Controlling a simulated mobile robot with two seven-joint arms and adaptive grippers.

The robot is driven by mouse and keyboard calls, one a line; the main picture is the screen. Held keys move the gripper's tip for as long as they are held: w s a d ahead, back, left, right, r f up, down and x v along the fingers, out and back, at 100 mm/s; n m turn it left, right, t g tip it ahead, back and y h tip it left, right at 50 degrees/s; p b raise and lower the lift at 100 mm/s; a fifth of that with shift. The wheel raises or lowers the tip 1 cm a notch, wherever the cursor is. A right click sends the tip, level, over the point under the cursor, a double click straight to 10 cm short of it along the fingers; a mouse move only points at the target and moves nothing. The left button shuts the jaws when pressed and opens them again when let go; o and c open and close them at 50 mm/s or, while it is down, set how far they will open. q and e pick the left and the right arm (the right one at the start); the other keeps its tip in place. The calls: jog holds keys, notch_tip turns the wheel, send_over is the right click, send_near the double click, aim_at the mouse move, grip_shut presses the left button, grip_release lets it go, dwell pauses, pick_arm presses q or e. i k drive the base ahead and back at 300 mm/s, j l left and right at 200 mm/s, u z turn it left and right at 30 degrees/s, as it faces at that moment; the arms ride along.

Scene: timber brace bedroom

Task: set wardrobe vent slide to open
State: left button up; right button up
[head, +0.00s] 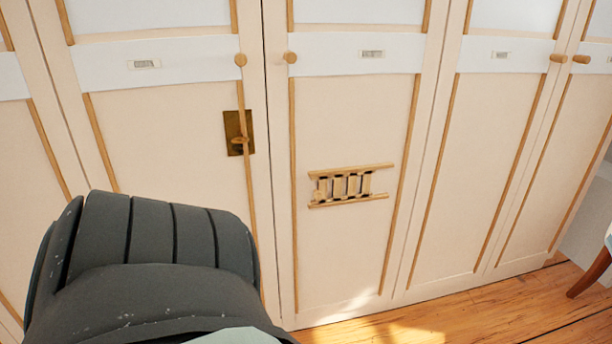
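The wardrobe (345,240) has cream door panels with thin wooden strips. The vent slide (321,188) sits low on the middle door, in a small wooden grille between an upper and a lower rail. Upright wooden slats show with narrow dark gaps between them; I cannot tell exactly how far the slide stands along its rails. No gripper shows in the head view. A large dark grey ribbed part of my own body fills the lower left and hides the lower part of the left doors.
A brass latch plate (238,132) with a wooden turn piece is on the door left of the vent. Round wooden knobs (291,57) stick out above. A wooden chair leg (590,273) stands at the right edge. The plank floor (480,312) in front is clear.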

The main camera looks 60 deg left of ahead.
aim_at(319, 195)
jog(key=u, duration=1.75)
